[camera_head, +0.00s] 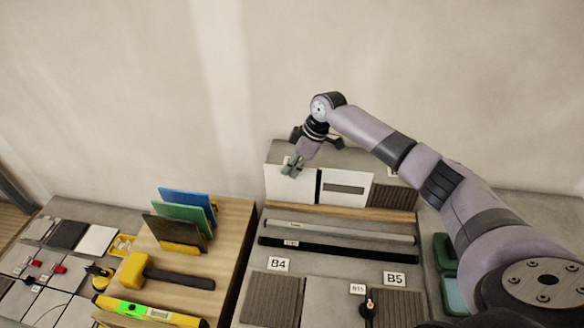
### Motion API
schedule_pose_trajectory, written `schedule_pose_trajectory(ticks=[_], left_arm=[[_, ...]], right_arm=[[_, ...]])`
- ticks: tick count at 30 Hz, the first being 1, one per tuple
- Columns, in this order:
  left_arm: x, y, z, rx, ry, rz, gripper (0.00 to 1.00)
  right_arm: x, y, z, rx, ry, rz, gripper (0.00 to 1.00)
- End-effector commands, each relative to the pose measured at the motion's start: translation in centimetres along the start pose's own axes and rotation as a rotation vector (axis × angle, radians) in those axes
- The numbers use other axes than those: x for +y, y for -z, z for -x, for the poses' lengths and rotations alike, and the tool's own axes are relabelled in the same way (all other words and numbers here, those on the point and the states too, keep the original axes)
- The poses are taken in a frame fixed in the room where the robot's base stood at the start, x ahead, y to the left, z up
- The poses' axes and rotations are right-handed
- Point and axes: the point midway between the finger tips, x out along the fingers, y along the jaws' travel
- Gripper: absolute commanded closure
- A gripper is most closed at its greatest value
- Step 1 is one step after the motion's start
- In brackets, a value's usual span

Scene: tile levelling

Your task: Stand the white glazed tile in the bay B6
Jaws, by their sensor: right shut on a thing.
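A plain white glazed tile (290,188) stands nearly upright at the left end of the back row, behind a wooden strip. My right gripper (293,167) reaches down from above and is shut on the tile's top edge. The fingers cover a small part of the tile's upper face. Labels B4 (278,264) and B5 (395,278) can be read on the bench. I cannot read a B6 label; one label in the back row is mostly hidden by my arm. My left gripper is not in view.
Beside it stand a white tile with a grey band (344,187) and a dark ribbed tile (393,196). Two long bars (335,249) lie in front. Left are coloured upright sheets (186,212), a yellow mallet (165,273) and a level (150,311). The wall is close behind.

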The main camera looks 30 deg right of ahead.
Motion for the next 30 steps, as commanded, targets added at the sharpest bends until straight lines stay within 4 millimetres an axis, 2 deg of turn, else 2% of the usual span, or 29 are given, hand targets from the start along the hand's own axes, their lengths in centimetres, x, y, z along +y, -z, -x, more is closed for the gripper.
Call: schedule_pose_trajectory(ticks=[30], left_arm=[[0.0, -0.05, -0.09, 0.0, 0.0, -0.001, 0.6]], right_arm=[[0.69, 0.09, 0.12, 0.003, -0.002, 0.0, 1.0]])
